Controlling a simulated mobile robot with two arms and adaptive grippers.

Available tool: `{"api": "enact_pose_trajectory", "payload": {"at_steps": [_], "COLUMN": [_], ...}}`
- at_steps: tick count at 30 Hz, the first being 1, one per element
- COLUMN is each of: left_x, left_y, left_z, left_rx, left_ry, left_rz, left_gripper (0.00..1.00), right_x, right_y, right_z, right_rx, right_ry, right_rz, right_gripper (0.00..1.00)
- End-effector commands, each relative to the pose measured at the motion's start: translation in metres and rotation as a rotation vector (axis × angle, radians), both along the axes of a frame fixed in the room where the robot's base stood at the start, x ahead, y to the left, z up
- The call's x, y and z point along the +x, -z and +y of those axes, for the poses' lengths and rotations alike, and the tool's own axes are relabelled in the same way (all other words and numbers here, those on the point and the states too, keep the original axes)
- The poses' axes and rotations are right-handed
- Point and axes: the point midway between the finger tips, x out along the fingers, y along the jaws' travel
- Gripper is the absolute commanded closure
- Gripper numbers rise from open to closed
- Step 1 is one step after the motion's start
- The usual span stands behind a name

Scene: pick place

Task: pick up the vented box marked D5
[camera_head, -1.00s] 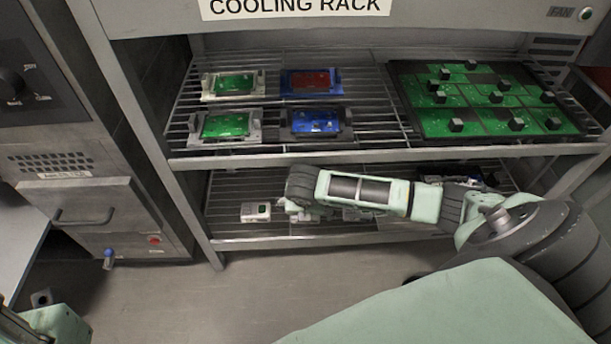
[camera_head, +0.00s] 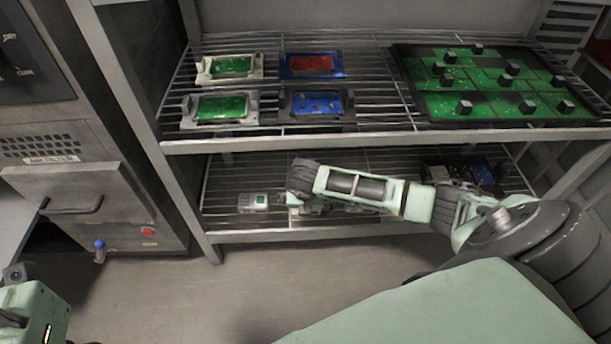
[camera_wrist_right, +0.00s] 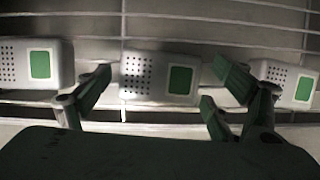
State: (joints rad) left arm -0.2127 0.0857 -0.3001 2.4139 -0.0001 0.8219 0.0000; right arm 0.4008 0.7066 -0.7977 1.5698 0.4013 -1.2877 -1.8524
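In the right wrist view, several white vented boxes with green panels sit on a wire shelf. The middle box (camera_wrist_right: 160,77) lies between the fingers of my right gripper (camera_wrist_right: 165,88), which is open with a small gap on each side. Another box (camera_wrist_right: 36,64) is to the left, and one (camera_wrist_right: 290,84) is to the right, partly behind a finger. I cannot read D5 on any of them. In the head view, the left box (camera_head: 253,202) shows on the lower shelf; my right arm hides most of the others. My left gripper's fingers are not visible.
The upper shelf (camera_head: 370,139) holds framed green, red and blue boards and a large green board (camera_head: 490,85) with black blocks. Dark parts (camera_head: 465,172) lie at the lower shelf's right. A rack post (camera_head: 185,190) stands left of the boxes.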

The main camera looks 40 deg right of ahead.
Motion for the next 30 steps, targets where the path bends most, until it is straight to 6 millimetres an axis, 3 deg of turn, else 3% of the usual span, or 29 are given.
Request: {"api": "enact_pose_trajectory", "payload": {"at_steps": [13, 23, 27, 30], "left_x": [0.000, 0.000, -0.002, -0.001], "left_y": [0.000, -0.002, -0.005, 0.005], "left_z": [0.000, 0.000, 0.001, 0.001], "left_rx": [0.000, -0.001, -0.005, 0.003], "left_ry": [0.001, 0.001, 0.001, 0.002], "left_rz": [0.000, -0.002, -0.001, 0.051], "left_gripper": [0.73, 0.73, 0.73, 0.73], "right_x": [0.000, 0.000, 0.000, 0.001], "right_y": [0.000, -0.003, -0.011, -0.022], "right_z": [0.000, 0.000, 0.000, -0.001], "right_rx": [0.000, -0.001, -0.001, -0.001], "right_ry": [0.000, 0.000, 0.000, 0.000], "right_rz": [0.000, -0.001, -0.002, -0.002], "right_gripper": [0.59, 0.60, 0.60, 0.60]}}
